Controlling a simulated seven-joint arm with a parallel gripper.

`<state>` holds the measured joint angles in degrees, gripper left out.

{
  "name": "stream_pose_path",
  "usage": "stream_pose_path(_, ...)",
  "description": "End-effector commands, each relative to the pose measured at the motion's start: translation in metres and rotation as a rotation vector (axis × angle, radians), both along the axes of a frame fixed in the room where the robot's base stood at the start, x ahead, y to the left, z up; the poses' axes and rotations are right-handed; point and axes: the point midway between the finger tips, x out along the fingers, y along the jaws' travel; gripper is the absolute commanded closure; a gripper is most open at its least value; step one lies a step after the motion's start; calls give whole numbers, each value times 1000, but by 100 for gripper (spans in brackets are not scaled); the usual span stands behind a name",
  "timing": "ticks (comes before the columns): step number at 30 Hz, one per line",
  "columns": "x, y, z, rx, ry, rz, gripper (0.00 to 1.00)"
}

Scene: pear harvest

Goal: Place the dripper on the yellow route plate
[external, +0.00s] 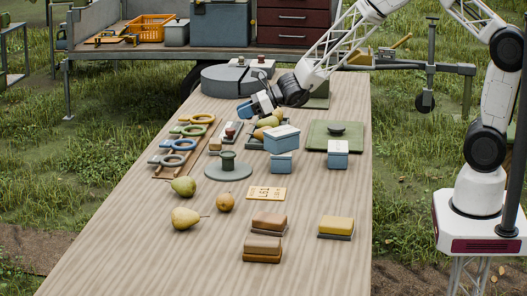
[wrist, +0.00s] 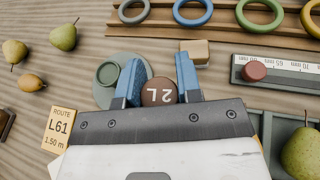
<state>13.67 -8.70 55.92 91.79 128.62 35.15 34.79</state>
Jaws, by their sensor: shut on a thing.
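In the external view my gripper (external: 246,110) is above the far part of the table, left of the pears in the tray; the dripper cannot be made out there.
A grey disc (external: 237,174) with a green ring-topped piece (external: 228,160) stands beside the plate. Pears (external: 185,218), blue boxes (external: 284,163) and stacked blocks (external: 269,222) are around it. Coloured rings (external: 180,144) on a rack lie left.

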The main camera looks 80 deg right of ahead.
Motion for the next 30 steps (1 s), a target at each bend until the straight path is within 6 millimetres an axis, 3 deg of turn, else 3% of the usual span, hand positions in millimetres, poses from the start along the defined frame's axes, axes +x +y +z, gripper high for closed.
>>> stream_pose_path(3, -2, 2, 18, -1, 0, 5, 90)
stream_pose_path(11, -37, 56, 17, -13, -2, 123, 90)
stream_pose_path(17, -83, 113, 18, -21, -5, 259, 90)
stream_pose_path(24, -150, 176, 18, -22, -7, 432, 90)
stream_pose_path(30, -197, 212, 17, -19, -7, 541, 90)
